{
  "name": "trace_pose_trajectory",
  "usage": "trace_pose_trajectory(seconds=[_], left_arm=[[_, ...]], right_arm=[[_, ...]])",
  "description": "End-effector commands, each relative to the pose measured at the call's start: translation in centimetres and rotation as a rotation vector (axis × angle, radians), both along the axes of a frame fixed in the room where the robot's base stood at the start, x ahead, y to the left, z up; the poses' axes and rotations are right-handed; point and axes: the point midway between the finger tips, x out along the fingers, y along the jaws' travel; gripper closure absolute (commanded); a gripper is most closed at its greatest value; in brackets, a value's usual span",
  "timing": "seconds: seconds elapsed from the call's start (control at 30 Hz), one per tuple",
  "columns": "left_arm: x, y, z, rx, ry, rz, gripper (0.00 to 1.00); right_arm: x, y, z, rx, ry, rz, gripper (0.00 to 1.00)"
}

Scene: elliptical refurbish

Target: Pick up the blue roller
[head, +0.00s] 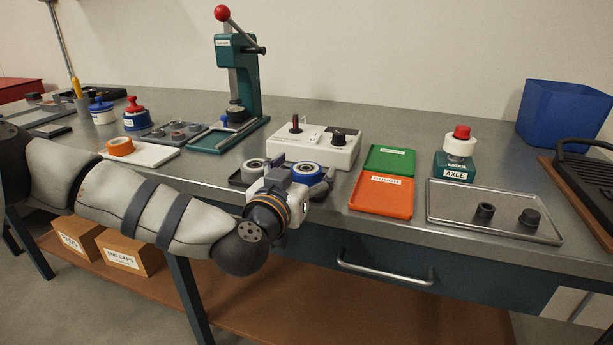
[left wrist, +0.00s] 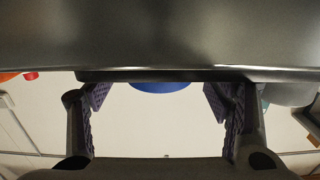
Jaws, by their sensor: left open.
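The blue roller (head: 307,171), a ring with a blue rim and a pale, dark-centred hub, sits at the right end of a dark tray (head: 238,180). My left gripper (head: 296,184) is at the front of this tray, just before the roller, and partly hides the tray. In the left wrist view my left gripper (left wrist: 160,98) has its two fingers wide apart, with nothing held between them. A blue curved shape shows between the fingers there, below a dark surface; I cannot tell whether it is the roller. My right gripper is not in view.
A grey roller (head: 254,166) sits in the tray's left part. A white control box (head: 318,148) stands close behind. Green (head: 390,160) and orange (head: 382,195) trays lie to the right, and a metal tray (head: 455,212) lies beyond them. A teal press (head: 240,85) stands behind left.

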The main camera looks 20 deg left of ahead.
Motion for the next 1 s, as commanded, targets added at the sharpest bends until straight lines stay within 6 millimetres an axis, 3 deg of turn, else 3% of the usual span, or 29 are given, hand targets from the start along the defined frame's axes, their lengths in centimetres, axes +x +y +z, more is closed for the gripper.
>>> trace_pose_trajectory(seconds=[0.13, 0.37, 0.73, 0.87, 1.0], left_arm=[[0.0, 0.0, 0.1, 0.000, -0.001, 0.000, 0.29], [-0.1, 0.0, 0.1, 0.000, -0.001, 0.000, 0.82], [0.0, 0.0, 1.0, 0.000, -0.006, 0.000, 0.82], [-0.1, 0.0, 3.7, 0.001, -0.012, 0.000, 0.82], [-2.3, 2.1, 8.1, -0.001, -0.022, 0.003, 0.82]], right_arm=[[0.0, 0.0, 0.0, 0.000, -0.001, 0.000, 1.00], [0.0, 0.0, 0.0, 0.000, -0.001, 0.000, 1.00], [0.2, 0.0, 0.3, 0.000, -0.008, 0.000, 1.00], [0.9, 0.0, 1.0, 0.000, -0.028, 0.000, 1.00], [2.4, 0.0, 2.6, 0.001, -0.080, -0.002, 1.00]])
